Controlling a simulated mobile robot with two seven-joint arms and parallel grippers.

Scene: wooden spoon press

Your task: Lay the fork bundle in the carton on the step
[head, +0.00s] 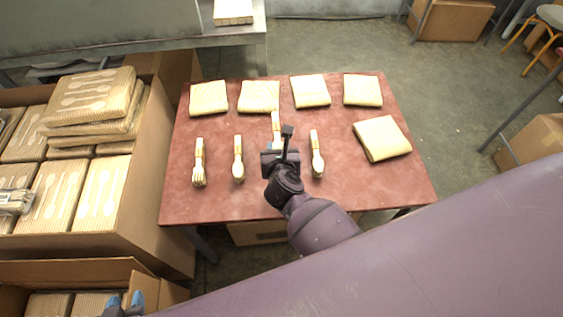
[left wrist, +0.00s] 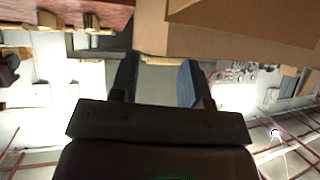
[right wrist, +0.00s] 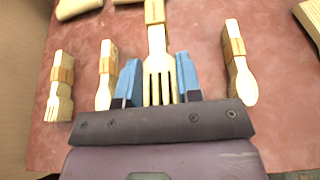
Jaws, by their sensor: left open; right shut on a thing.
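A fork bundle with a paper band (head: 276,122) is at the middle of the red table; its tines show in the right wrist view (right wrist: 158,68). My right gripper (head: 280,152) is shut on this bundle near the tines; I cannot tell whether it is clear of the tabletop. Another fork bundle (head: 199,165) lies to its left. My left gripper (head: 124,303) is open and empty, at the lower carton (head: 146,287) at bottom left; its fingers also show in the left wrist view (left wrist: 158,80). I cannot tell which carton stands on a step.
Spoon bundles (head: 238,160) (head: 317,158) lie either side of the held fork. Several wrapped packs (head: 259,96) line the table's back, with another (head: 382,138) at right. A large carton (head: 150,190) full of packs stands left. My purple arm hides the lower right.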

